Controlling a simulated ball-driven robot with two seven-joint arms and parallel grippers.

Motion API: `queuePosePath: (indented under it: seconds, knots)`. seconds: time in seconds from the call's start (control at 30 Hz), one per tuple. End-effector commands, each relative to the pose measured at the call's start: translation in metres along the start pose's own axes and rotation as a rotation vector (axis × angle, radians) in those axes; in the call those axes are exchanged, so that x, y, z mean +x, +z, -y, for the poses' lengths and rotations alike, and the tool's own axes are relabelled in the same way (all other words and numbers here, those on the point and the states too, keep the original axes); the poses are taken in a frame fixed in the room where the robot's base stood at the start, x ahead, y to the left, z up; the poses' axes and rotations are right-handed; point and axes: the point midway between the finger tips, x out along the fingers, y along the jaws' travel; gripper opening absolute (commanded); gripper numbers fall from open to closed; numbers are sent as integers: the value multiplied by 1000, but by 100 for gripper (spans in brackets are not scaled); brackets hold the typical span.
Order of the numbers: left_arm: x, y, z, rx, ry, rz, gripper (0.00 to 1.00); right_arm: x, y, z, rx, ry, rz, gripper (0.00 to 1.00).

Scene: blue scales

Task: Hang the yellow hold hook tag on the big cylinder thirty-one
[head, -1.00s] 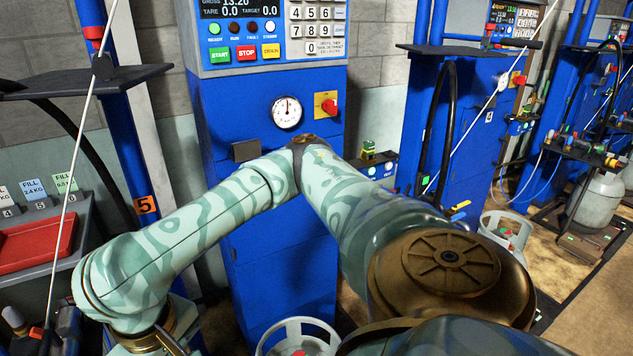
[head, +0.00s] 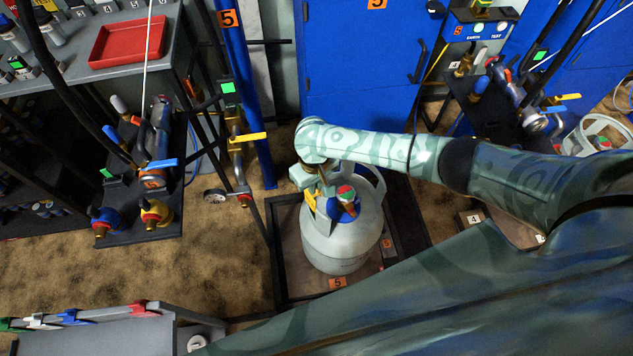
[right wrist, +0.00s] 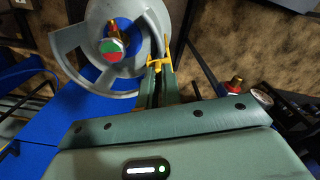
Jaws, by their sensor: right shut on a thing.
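A large grey gas cylinder (head: 345,250) stands upright on a dark plate; no number thirty-one is readable on it. It has an open collar and a valve with a red and green cap (head: 346,193). My right gripper (head: 314,188) is at the left side of the collar, shut on the yellow hook tag (head: 310,201). In the right wrist view the tag (right wrist: 160,58) sticks up from between the fingertips (right wrist: 157,75), beside the collar rim (right wrist: 148,12). I cannot tell whether its hook touches the rim. My left gripper is out of view.
A dark plate (head: 288,275) marked 5 lies under the cylinder. A shelf with valves and hoses (head: 140,222) is at left, below a red tray (head: 127,42). A yellow-handled pipe valve (head: 248,138) stands left of the cylinder. A blue cabinet (head: 355,60) is behind.

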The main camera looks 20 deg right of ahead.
Motion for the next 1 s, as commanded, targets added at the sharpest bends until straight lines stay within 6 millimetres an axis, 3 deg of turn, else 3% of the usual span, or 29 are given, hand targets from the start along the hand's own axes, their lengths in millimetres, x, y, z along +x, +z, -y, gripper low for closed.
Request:
queuePosePath:
  seconds: [0.33, 0.5, 0.8, 1.0]
  knots:
    - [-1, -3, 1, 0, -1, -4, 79, 3, 2, -1, -2, 1, 0, 0]
    - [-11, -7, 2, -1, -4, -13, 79, 0, 4, -1, 0, 1, 0, 0]
    - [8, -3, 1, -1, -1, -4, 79, 36, 5, -1, 0, 0, 3, 0]
    - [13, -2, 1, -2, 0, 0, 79, 47, 4, -1, -2, 1, 1, 0]
